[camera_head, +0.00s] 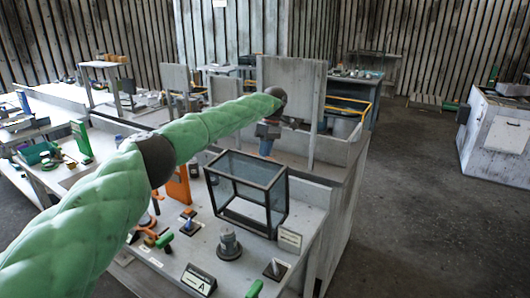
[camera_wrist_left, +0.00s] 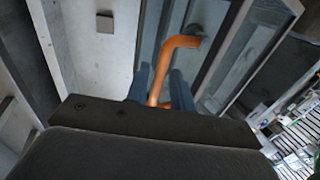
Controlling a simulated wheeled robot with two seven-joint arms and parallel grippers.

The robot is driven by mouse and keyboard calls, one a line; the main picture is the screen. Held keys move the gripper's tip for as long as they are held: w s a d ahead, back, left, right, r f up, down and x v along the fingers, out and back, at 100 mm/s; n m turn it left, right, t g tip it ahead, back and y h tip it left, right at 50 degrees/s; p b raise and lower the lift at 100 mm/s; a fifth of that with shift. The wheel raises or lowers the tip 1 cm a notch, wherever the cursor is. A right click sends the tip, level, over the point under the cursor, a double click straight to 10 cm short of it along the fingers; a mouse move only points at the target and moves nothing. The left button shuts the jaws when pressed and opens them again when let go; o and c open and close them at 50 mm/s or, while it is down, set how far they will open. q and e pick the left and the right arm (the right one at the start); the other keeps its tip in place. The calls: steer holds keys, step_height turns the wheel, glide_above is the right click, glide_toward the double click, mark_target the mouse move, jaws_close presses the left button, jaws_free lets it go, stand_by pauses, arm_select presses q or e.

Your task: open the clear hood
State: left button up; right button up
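The clear hood (camera_head: 222,192) is a box of transparent panels in a dark frame on the workbench, and it looks closed. My left arm reaches over the bench, and its gripper (camera_head: 267,145) is at the far upper edge of the hood. In the left wrist view, a bent orange handle (camera_wrist_left: 180,41) is fixed to a framed clear panel. The two blue fingers of my left gripper (camera_wrist_left: 160,88) are apart, on either side of the handle's lower leg, with gaps showing. In the head view I cannot make out the handle clearly. My right gripper is out of view.
A grey round part (camera_head: 230,245), a placard (camera_head: 290,239) and a sign marked A (camera_head: 199,281) stand in front of the hood. An orange upright piece (camera_head: 179,187) is to its left. A tall grey panel (camera_head: 291,85) rises behind. Open floor (camera_head: 410,190) lies right.

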arm_select(q)
steer(key=shift+o, duration=0.5)
steer(key=shift+w, duration=0.15)
steer(key=shift+r, duration=0.15)
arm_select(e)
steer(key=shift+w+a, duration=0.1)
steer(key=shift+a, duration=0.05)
arm_select(q)
steer(key=shift+r, duration=0.1)
